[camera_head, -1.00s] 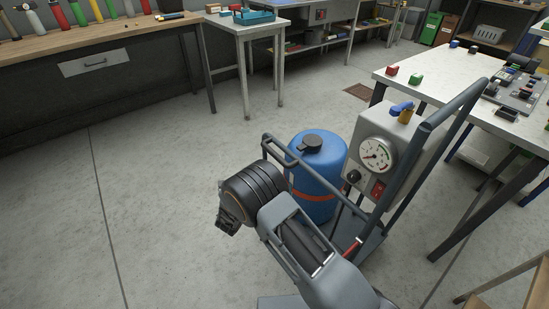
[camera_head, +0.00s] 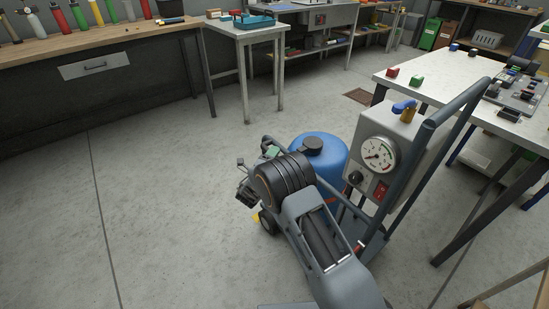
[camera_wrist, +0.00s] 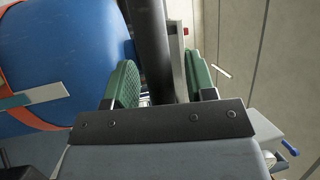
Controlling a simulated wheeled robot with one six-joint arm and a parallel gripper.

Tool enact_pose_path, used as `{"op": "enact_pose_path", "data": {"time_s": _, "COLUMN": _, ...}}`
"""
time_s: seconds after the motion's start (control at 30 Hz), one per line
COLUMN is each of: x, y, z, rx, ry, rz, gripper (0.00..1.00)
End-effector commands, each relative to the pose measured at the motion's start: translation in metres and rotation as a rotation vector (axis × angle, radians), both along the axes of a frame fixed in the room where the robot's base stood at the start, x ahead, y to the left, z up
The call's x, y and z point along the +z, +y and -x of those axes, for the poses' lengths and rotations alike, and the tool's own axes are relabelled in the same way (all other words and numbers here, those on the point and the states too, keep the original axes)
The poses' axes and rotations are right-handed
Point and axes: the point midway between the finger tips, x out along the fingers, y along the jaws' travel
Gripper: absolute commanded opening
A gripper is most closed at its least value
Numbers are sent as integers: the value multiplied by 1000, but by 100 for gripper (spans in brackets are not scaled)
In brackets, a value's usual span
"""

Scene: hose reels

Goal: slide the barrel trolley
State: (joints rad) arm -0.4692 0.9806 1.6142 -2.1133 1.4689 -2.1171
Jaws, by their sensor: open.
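The barrel trolley (camera_head: 437,135) has a grey tube frame with a gauge box (camera_head: 404,130) on its right side. It carries a blue barrel (camera_head: 325,150) with an orange strap. My arm hides the trolley's lower left part in the head view. The barrel (camera_wrist: 65,55) also fills the left of the wrist view. My gripper (camera_wrist: 162,78) is open, with green pads on either side of a dark tube (camera_wrist: 148,35) that looks like the trolley's rail. Gaps show beside the tube; I cannot tell whether a pad touches it. In the head view, my gripper is mostly behind my wrist.
A light worktable (camera_head: 440,80) with small blocks and reels stands close on the right. A wooden bench (camera_head: 100,42) with bottles is at the back left, beside a small table (camera_head: 246,28). The grey floor (camera_head: 170,200) left of the trolley is clear.

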Motion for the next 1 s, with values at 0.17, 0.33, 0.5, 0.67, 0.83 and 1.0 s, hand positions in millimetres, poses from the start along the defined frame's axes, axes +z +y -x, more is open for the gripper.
{"op": "enact_pose_path", "data": {"time_s": 0.17, "x": 0, "y": 0, "z": 0, "rx": 0, "ry": 0, "rz": 0, "gripper": 48}}
{"op": "enact_pose_path", "data": {"time_s": 0.33, "x": 0, "y": 0, "z": 0, "rx": 0, "ry": 0, "rz": 0, "gripper": 31}}
{"op": "enact_pose_path", "data": {"time_s": 0.5, "x": 0, "y": 0, "z": 0, "rx": 0, "ry": 0, "rz": 0, "gripper": 15}}
{"op": "enact_pose_path", "data": {"time_s": 0.67, "x": 0, "y": 0, "z": 0, "rx": 0, "ry": 0, "rz": 0, "gripper": 0}}
{"op": "enact_pose_path", "data": {"time_s": 0.83, "x": 0, "y": 0, "z": 0, "rx": 0, "ry": 0, "rz": 0, "gripper": 0}}
{"op": "enact_pose_path", "data": {"time_s": 1.0, "x": 1, "y": -1, "z": 2, "rx": 1, "ry": 0, "rz": 0, "gripper": 0}}
